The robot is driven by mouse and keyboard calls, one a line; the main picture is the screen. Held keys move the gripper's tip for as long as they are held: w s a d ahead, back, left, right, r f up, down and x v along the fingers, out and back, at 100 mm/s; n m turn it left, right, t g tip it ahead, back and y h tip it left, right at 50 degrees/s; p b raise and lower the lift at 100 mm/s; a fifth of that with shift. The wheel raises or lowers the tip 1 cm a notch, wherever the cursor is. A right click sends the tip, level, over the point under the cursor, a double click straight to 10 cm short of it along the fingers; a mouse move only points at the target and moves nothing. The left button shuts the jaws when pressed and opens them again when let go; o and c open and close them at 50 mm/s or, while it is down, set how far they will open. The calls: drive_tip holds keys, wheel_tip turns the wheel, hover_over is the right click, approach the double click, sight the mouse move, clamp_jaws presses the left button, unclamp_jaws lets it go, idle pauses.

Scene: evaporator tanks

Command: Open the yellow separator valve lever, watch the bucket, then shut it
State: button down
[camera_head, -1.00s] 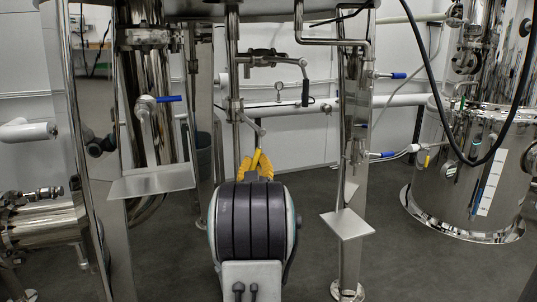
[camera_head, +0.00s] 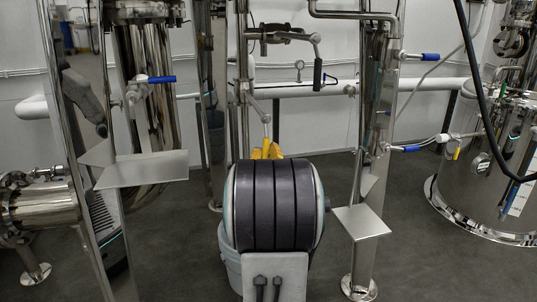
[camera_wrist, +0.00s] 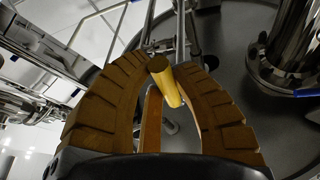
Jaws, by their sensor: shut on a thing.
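In the head view my yellow gripper (camera_head: 265,153) shows just above my dark arm, below a thin metal pipe. The lever (camera_head: 266,144) is only partly seen there. The pale grey-blue bucket (camera_head: 230,262) stands on the floor behind my arm, which hides most of it. Its contents cannot be seen.
Steel legs with flat plates stand at left (camera_head: 143,170) and right (camera_head: 360,222) of my arm. Blue-handled valves (camera_head: 160,80) are on both sides. A large steel tank (camera_head: 470,190) stands at right, with a black hose (camera_head: 475,90) before it. Dark floor is open between them.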

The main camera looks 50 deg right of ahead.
sight(267, 135)
drive_tip(key=c, duration=1)
unclamp_jaws()
drive_tip(key=shift+r, duration=5)
drive_tip(key=shift+a, duration=0.1)
drive_tip(key=shift+v, duration=4.15)
drive_tip(key=shift+f, duration=0.1)
